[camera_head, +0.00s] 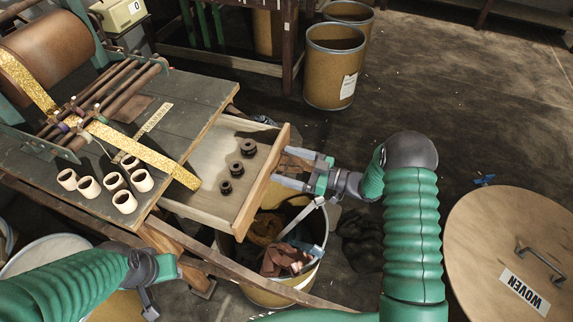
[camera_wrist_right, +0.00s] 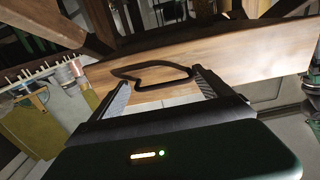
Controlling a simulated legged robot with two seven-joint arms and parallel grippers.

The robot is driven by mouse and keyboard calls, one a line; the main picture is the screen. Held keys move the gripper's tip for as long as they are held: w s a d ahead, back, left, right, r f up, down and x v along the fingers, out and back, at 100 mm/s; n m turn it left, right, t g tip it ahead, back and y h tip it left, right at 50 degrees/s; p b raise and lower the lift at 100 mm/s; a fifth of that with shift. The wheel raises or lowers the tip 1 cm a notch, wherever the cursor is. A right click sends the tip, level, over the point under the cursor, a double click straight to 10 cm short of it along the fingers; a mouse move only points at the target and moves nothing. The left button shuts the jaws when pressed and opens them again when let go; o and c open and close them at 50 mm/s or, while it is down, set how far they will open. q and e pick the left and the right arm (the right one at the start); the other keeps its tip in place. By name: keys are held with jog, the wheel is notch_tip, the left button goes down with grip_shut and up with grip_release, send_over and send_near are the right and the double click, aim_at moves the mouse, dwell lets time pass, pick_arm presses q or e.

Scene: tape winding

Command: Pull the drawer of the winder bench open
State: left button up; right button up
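The winder bench (camera_head: 190,98) is on the left, with its drawer (camera_head: 208,205) pulled out to the right and its interior showing. Three dark round pieces (camera_head: 237,165) sit in the drawer. My right gripper (camera_head: 289,168) is at the outer face of the drawer front (camera_head: 262,182), its fingers apart. In the right wrist view a dark loop handle (camera_wrist_right: 150,75) on the wooden drawer front (camera_wrist_right: 255,60) lies between the open fingertips (camera_wrist_right: 160,84). The fingers do not look closed on it. My left gripper (camera_head: 150,300) is low at the left, its fingers partly hidden.
A tub with cloths (camera_head: 286,260) stands below the drawer. A round lid marked WOVEN (camera_head: 500,235) lies at the right. Brown drums (camera_head: 333,65) stand behind. Several pale cups (camera_head: 125,201) and gold tape (camera_head: 145,155) are on the bench top. Floor between drums and lid is mostly clear.

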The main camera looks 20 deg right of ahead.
jog(key=p+v, duration=0.1)
jog(key=v, duration=1.6)
jog(key=shift+p, duration=0.35)
jog(key=w+r+m+t+h, duration=0.1)
jog(key=w+r+m+h, duration=0.35)
jog(key=w+h, duration=0.7)
jog(key=s+a+f+m+g+h, duration=0.1)
jog(key=s+a+m+g+h, duration=0.25)
jog(key=s, duration=0.85)
jog(key=s+a+f+m+g, duration=0.1)
jog(key=s+a+m+g, duration=0.35)
jog(key=s, duration=0.85)
notch_tip(320, 180, up, 16)
jog(key=a+n+g+p, duration=0.1)
jog(key=a+p, duration=0.1)
jog(key=p, duration=1.4)
jog(key=shift+n, duration=0.35)
